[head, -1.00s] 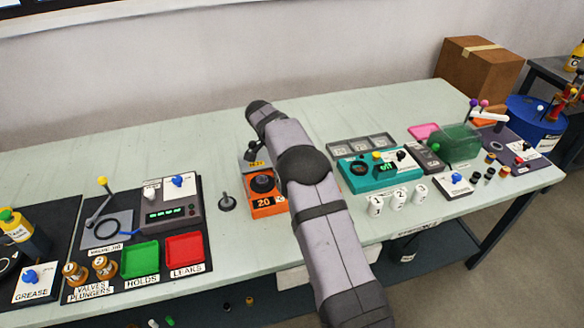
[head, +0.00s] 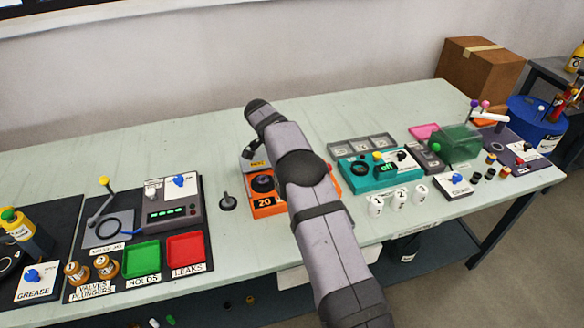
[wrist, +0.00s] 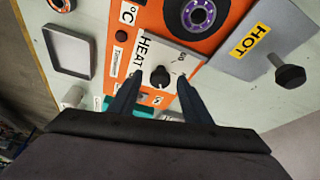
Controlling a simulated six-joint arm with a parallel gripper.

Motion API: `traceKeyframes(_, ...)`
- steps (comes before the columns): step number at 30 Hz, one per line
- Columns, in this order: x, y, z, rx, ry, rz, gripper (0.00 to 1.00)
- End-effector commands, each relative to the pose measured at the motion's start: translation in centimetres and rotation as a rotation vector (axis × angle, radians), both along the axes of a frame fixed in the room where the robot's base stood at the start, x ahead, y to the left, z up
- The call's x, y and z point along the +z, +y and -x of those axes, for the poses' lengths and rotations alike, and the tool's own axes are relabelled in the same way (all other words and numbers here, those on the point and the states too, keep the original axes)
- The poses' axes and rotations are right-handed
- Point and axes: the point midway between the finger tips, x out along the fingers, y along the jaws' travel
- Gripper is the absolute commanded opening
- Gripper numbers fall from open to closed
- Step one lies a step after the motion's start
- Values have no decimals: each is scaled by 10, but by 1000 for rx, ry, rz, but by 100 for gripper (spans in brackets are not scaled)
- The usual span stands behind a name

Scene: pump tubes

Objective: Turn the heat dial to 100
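The heat dial is a small black knob (wrist: 160,77) on a white plate labelled HEAT (wrist: 176,57), seen in the wrist view. The plate sits on an orange unit (wrist: 147,20), which also shows in the head view (head: 281,206) with a display (head: 264,202) reading 20. My gripper (wrist: 157,84) is open in the wrist view, with one dark finger on each side of the knob and gaps to both. I cannot tell how deep the fingertips reach. The dial's pointer direction is unclear. In the head view my arm hides the dial and gripper.
A grey plate labelled HOT (wrist: 240,62) with a black knob (wrist: 289,77) lies beside the unit. A grey tray (wrist: 69,72) is on the other side. In the head view, a teal unit (head: 351,183) stands right of my arm and a black knob-topped post (head: 228,203) stands left.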

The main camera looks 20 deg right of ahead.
Motion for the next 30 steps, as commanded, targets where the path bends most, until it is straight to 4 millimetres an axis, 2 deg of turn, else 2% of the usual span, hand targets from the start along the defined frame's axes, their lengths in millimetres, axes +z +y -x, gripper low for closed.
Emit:
traceKeyframes(8, 8, 3, 0, 1, -3, 1, 44)
traceKeyframes(21, 59, 24, 5, 0, -3, -1, 44)
traceKeyframes(30, 68, 27, 7, 0, -1, 0, 44)
